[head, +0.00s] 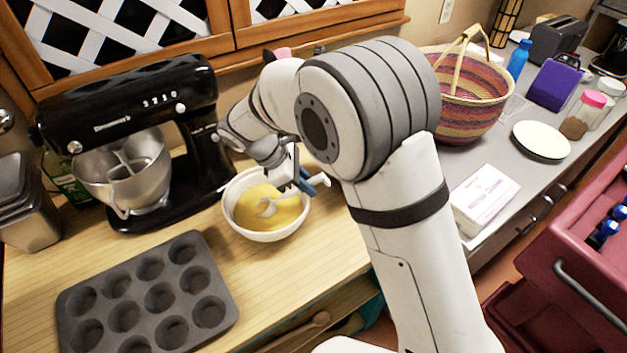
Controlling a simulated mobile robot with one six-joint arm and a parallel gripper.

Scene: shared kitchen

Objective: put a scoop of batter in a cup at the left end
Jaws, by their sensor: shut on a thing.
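A white bowl (229,212) of yellow batter (283,209) stands on the wooden counter. My gripper (296,184) is over the bowl's right back part, shut on the scoop. The pale end of the scoop (267,207) shows at the batter in the bowl; how deep it sits and how much it holds I cannot tell. The grip itself is small and partly hidden by my arm. A dark muffin tin (207,276) with several round cups lies on the counter, left of and nearer than the bowl. The cups that I see look empty. Its front edge is cut off by the picture.
A black stand mixer (135,95) with a steel bowl (125,180) stands behind the tin. Metal containers (28,205) are at the far left. A striped basket (470,100), a white box (484,200) and a plate (541,141) are on the grey counter at right.

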